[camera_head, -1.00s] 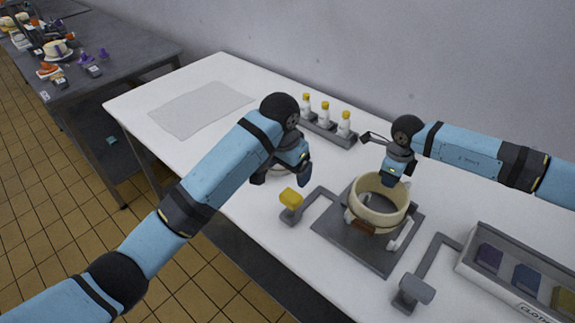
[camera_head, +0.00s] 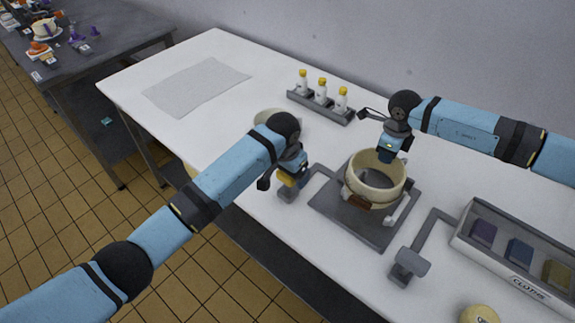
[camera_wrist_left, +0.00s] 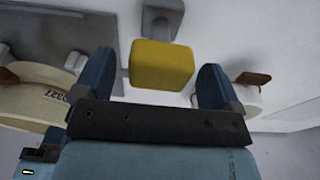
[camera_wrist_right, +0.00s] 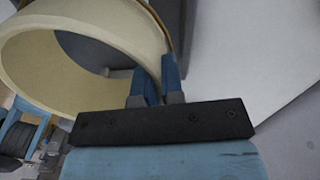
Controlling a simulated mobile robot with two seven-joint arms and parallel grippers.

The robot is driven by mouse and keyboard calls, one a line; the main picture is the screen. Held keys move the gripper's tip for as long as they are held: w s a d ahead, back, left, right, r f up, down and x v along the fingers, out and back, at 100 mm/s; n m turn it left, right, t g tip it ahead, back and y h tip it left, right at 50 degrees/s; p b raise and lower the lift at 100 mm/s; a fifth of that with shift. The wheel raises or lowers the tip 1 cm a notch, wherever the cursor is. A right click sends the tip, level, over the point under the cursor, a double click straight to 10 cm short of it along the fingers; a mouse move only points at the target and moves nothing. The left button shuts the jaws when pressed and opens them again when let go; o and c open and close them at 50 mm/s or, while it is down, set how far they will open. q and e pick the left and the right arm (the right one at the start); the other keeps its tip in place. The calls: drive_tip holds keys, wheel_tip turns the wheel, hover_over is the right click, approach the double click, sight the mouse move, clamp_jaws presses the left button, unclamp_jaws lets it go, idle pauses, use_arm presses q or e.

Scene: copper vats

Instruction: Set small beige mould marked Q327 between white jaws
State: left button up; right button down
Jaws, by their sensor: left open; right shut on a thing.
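The beige ring-shaped mould (camera_head: 362,187) sits at the grey plate (camera_head: 338,219), among the white jaws (camera_head: 402,209); whether it rests flat cannot be told. In the left wrist view the mould (camera_wrist_left: 28,105) shows a marking ending in 327. My right gripper (camera_head: 393,152) is shut on the mould's rear wall; the right wrist view shows the fingers (camera_wrist_right: 152,85) on its rim. My left gripper (camera_head: 289,178) is open at the yellow block (camera_head: 285,178) on the vice's left lever. In the left wrist view the yellow block (camera_wrist_left: 161,65) lies between the open fingers.
Another beige mould (camera_head: 268,118) stands behind my left gripper. A rack (camera_head: 333,113) of yellow-capped bottles is at the back. A grey lever (camera_head: 411,264) and a tray of cloths (camera_head: 466,233) lie right. A round beige thing (camera_head: 480,315) is at the bottom edge.

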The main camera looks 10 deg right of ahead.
sight(288, 191)
use_arm(q)
drive_tip(key=shift+c, duration=0.2)
drive_tip(key=c, duration=1)
drive_tip(key=shift+o, duration=0.2)
drive_tip(key=shift+f, duration=0.2)
drive_tip(key=shift+s+f, duration=0.1)
drive_tip(key=shift+f, duration=1.8)
use_arm(e)
drive_tip(key=shift+f, duration=0.3)
drive_tip(key=shift+f, duration=2.05)
